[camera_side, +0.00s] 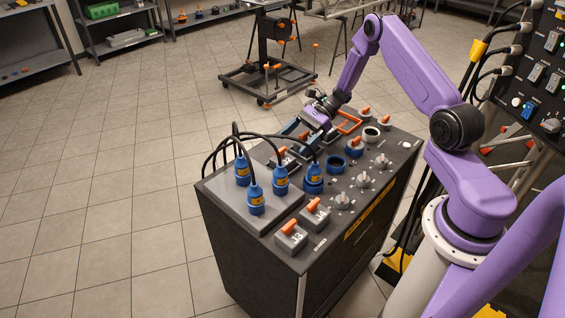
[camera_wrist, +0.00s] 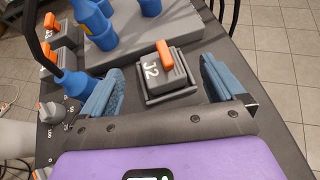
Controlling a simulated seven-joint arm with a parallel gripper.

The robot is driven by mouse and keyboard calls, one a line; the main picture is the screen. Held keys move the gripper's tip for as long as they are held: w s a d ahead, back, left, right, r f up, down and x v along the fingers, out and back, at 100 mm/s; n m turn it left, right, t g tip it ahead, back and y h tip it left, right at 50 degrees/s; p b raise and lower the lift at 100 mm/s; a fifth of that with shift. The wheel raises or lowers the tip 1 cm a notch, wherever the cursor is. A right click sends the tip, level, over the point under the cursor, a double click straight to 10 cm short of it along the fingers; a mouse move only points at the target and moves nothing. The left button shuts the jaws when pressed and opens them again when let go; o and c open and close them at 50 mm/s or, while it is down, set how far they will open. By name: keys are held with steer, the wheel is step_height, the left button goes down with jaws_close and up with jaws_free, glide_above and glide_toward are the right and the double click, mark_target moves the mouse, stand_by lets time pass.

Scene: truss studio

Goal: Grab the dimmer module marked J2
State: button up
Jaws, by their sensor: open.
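The dimmer module marked J2 (camera_wrist: 172,78) is a grey block with an orange lever, seated in a dark frame on the cabinet top. In the wrist view it lies between and slightly beyond my gripper's fingertips (camera_wrist: 162,68). The fingers are blue pads set wide apart, one on each side, with visible gaps to the module. In the side view my gripper (camera_side: 300,141) is low over the cabinet's far part.
Blue plugs with black cables (camera_side: 256,198) stand on a raised grey plate (camera_side: 225,195) beside the module. Modules marked J3 (camera_side: 291,239) and J4 (camera_side: 314,213) sit at the near end of the dark cabinet (camera_side: 245,268). Knobs (camera_side: 363,180) and blue sockets (camera_side: 336,164) occupy its right part.

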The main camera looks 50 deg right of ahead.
mark_target(283, 159)
steer(key=shift+s+x, duration=0.15)
steer(key=shift+x, duration=1.35)
steer(key=shift+s+x, duration=0.1)
steer(key=shift+x, duration=1.4)
steer(key=shift+r, duration=0.1)
steer(key=c, duration=1.3)
